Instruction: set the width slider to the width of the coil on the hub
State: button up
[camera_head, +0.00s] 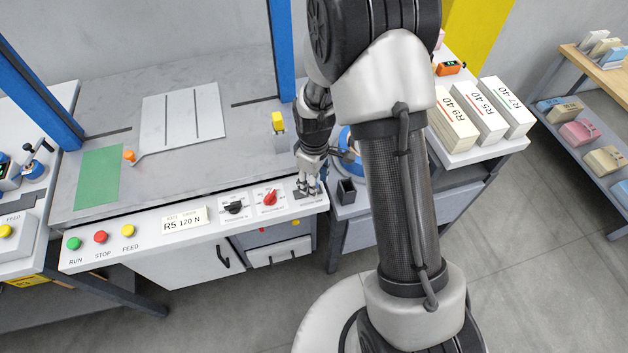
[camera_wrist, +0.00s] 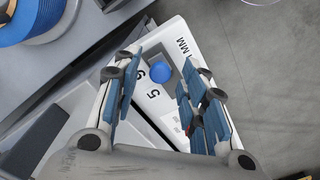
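The width slider shows in the wrist view as a round blue knob (camera_wrist: 161,73) in a grey slot on a white panel marked "5", "9" and "MM". My gripper (camera_wrist: 160,66) is open, with one finger on each side of the knob and a gap to both. In the head view my gripper (camera_head: 307,190) is low over the right end of the front panel and hides the slider. The blue coil (camera_head: 345,137) is mostly hidden behind my arm. The coil (camera_wrist: 45,20) also shows at the top left of the wrist view.
The front panel (camera_head: 140,246) carries RUN, STOP and FEED buttons, an "R5 120 N" card (camera_head: 185,220), a black knob (camera_head: 233,208) and a red knob (camera_head: 270,197). A small dark open box (camera_head: 346,190) stands just right of my gripper. White labelled boxes (camera_head: 480,115) stand further right.

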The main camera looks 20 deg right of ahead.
grip_shut()
dwell(0.5)
